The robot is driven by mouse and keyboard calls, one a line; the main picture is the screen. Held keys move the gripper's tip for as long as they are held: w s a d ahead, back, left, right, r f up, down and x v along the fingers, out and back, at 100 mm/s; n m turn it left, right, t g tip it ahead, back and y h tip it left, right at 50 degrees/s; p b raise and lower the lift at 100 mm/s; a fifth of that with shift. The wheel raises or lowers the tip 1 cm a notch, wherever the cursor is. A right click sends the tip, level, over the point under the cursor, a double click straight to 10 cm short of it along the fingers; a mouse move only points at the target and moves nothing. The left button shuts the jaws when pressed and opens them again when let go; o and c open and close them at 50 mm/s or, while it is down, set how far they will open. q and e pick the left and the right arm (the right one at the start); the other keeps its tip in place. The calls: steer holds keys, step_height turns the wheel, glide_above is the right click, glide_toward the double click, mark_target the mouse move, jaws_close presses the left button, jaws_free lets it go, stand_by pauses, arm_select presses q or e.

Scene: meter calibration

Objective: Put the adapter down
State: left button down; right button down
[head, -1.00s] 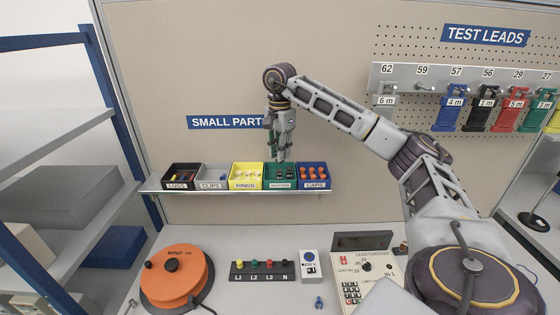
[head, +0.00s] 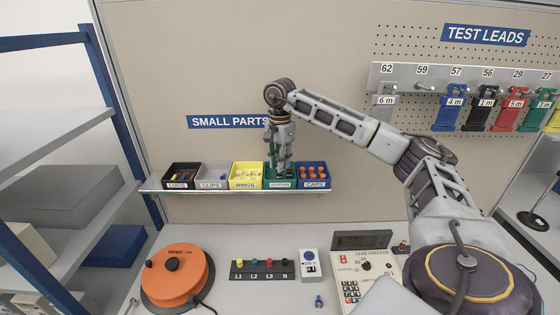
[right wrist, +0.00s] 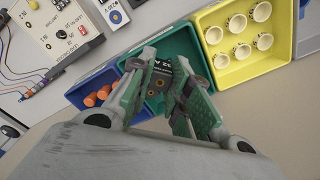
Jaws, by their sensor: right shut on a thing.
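The adapter, a small black block with white lettering and brass-coloured round contacts (right wrist: 159,72), is between the green-padded fingers of my right gripper (right wrist: 170,78) in the right wrist view. The gripper is shut on it. In the head view my right gripper (head: 281,165) points down into the green bin (head: 280,185) on the shelf, with its fingertips at about rim level or just below. The adapter is mostly hidden there by the fingers. Whether it touches the bin floor I cannot tell. My left gripper is not in view.
The yellow bin of rings (head: 246,184) and blue bin of orange caps (head: 315,184) stand close on either side. The clips bin (head: 213,185) and lugs bin (head: 178,185) are further left. Below are an orange reel (head: 176,276) and a lead checker (head: 362,272).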

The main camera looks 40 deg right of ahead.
steer(key=shift+f, duration=0.45)
steer(key=c, duration=1.3)
jaws_free()
steer(key=shift+c, duration=0.2)
steer(key=shift+r, duration=0.25)
steer(key=shift+r, duration=0.5)
step_height(320, 180, up, 7)
steer(key=shift+r, duration=0.15)
steer(key=shift+r+p, duration=1.05)
steer(key=shift+r, duration=1.15)
